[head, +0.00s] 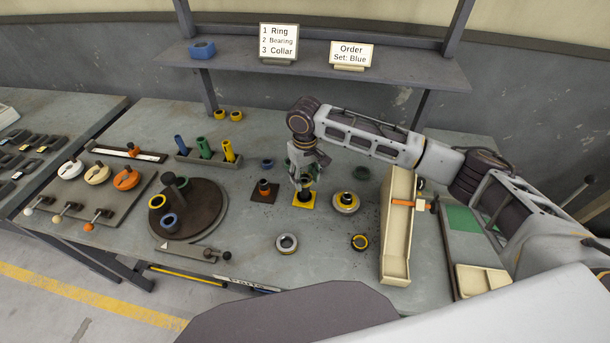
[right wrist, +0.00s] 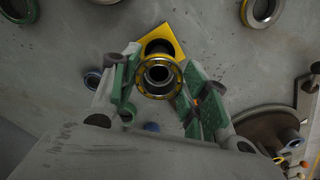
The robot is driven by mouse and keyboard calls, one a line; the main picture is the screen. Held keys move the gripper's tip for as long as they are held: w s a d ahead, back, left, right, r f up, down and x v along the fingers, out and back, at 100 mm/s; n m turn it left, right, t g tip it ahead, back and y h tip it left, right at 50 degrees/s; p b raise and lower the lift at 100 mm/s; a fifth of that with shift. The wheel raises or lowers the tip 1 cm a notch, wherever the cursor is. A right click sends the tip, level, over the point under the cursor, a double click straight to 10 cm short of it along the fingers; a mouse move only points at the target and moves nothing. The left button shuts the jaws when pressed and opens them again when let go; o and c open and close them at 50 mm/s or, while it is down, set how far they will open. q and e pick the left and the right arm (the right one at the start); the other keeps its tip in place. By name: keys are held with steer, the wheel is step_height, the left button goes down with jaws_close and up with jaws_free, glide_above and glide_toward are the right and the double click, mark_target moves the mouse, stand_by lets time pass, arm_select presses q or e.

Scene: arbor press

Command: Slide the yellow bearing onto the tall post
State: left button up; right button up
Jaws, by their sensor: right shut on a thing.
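My right gripper (head: 304,182) is low over the yellow square pad (head: 304,204). In the right wrist view the green-padded fingers of my right gripper (right wrist: 160,84) are shut on the yellow bearing (right wrist: 158,67), a metal ring with yellow marks and a dark hole. The bearing overlaps the yellow pad (right wrist: 174,32) in that view; whether it touches the pad is unclear. The tallest post in view (head: 169,181) is dark and stands on the round dark turntable (head: 205,211), left of my right gripper. My left gripper is not in view.
A short dark post (head: 264,185) stands on a brown pad just left. A wide ring (head: 345,203) lies close right. A silver ring (head: 287,243) and black-yellow ring (head: 360,241) lie in front. A long cream tray (head: 396,265) stands right. Coloured posts (head: 203,147) stand behind left.

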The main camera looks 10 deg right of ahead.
steer(key=shift+f, duration=1.2)
stand_by(0.5)
steer(key=o, duration=1.2)
steer(key=o, duration=0.5)
steer(key=shift+o, duration=0.2)
steer(key=shift+r, duration=0.15)
